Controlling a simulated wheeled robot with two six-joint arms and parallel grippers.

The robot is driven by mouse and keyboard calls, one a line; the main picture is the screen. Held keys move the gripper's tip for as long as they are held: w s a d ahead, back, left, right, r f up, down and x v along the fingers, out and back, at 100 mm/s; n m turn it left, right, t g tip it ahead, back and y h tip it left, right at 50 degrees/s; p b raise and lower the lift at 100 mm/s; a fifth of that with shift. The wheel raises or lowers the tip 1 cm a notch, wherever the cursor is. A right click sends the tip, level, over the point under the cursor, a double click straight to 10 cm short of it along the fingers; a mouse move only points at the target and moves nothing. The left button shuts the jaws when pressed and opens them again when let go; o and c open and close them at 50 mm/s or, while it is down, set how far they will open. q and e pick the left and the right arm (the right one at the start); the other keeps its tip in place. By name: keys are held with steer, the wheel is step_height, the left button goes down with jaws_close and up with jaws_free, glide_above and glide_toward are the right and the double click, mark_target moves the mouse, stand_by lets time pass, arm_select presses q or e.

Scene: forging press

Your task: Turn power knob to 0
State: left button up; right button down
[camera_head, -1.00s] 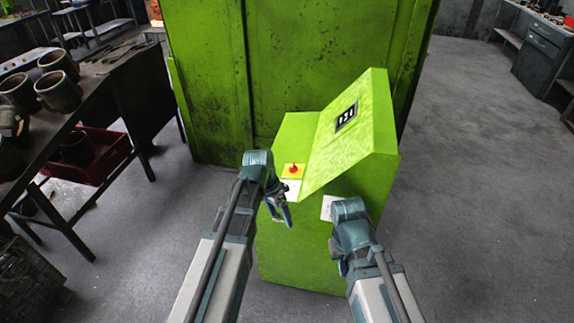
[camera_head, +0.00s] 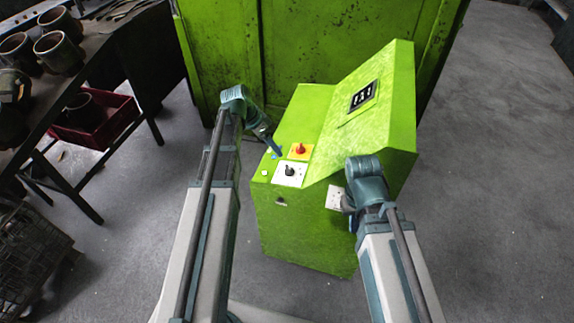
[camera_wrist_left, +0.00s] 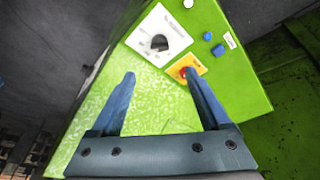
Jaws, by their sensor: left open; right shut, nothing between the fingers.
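The power knob (camera_head: 290,171) is a dark round knob on a white plate on the green console's low front ledge. It also shows in the left wrist view (camera_wrist_left: 160,42), beyond my fingertips and apart from them. My left gripper (camera_head: 270,146) is above the ledge, up and left of the knob in the head view. In the left wrist view the gripper (camera_wrist_left: 160,78) is open and empty, with the green surface behind the gap. My right gripper (camera_head: 350,207) is shut, in front of the console beside a white socket plate; its fingertips are largely hidden by the wrist.
A red button (camera_head: 299,150) on a yellow plate sits beside the knob; one left finger overlaps that plate in the wrist view. Small blue buttons (camera_wrist_left: 218,50) are nearby. The console's sloped panel (camera_head: 345,125) rises on the right. A dark table (camera_head: 115,30) stands left.

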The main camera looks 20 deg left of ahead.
mark_target(288, 167)
arm_select(q)
steer(key=b+x, duration=1.1)
steer(key=x, duration=0.2)
steer(key=shift+f+b, duration=0.1)
steer(key=shift+b, duration=0.25)
steer(key=shift+c, duration=0.3)
jaws_close()
